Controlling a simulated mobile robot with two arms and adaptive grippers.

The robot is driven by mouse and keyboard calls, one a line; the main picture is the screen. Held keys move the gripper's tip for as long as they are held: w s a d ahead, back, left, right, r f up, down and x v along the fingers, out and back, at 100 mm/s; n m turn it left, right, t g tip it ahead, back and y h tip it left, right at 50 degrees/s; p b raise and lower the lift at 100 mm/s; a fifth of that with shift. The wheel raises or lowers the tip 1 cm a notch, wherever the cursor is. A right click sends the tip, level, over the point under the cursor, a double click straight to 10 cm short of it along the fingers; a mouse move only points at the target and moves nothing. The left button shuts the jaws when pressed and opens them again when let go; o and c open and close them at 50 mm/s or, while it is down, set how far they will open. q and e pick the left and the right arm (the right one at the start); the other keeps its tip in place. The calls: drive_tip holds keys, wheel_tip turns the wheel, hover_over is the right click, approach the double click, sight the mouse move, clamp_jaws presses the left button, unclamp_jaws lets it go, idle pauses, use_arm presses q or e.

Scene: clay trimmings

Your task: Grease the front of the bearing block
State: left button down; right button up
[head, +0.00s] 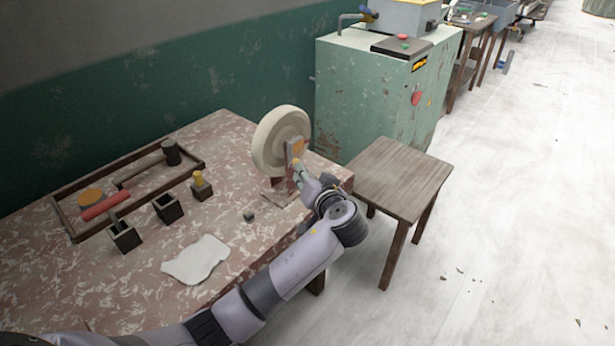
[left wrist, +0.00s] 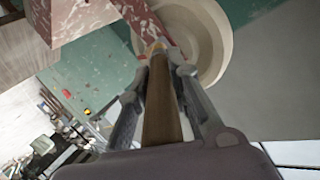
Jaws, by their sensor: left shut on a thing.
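A large cream wheel (head: 270,145) stands upright near the right end of the mottled red table (head: 235,222). Beside it is the narrow upright bearing block (head: 291,150), with an orange patch near its top. My left gripper (head: 298,168) is right in front of the block. In the left wrist view its fingers (left wrist: 158,75) are shut on a brown wooden handle (left wrist: 162,115), probably of a brush. The tool's yellowish tip (left wrist: 157,47) points at the block and wheel (left wrist: 195,40); I cannot tell whether it touches. My right gripper is out of view.
A shallow wooden tray (head: 65,222) holds a red cylinder and a mallet-like tool. Dark open boxes (head: 168,208), a yellow-topped block (head: 201,187) and a white cloth (head: 196,260) lie on the table. A wooden stool (head: 400,180) and a green cabinet (head: 365,95) stand close at right.

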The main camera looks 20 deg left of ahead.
use_arm(q)
drive_tip(key=shift+w+a, duration=0.3)
drive_tip(key=shift+a, duration=0.6)
drive_tip(key=shift+w, duration=0.1)
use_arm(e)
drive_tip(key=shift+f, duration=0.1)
use_arm(q)
drive_tip(key=shift+w+d+r+b, duration=0.1)
drive_tip(key=shift+w+d+b, duration=0.45)
drive_tip(key=shift+w+b, duration=0.25)
drive_tip(key=shift+w+d+b, duration=0.65)
drive_tip(key=shift+w+b, duration=0.65)
drive_tip(key=shift+w, duration=0.65)
drive_tip(key=shift+s+a+p, duration=0.25)
drive_tip(key=shift+s+p, duration=0.35)
drive_tip(key=shift+s, duration=0.25)
drive_tip(key=shift+s+a+p, duration=0.2)
drive_tip(key=shift+s+p, duration=0.35)
drive_tip(key=shift+s, duration=0.25)
drive_tip(key=shift+s+a+p, duration=0.25)
drive_tip(key=shift+s+p, duration=0.35)
drive_tip(key=shift+s, duration=0.25)
drive_tip(key=shift+s+a, duration=0.1)
drive_tip(key=shift+s, duration=0.45)
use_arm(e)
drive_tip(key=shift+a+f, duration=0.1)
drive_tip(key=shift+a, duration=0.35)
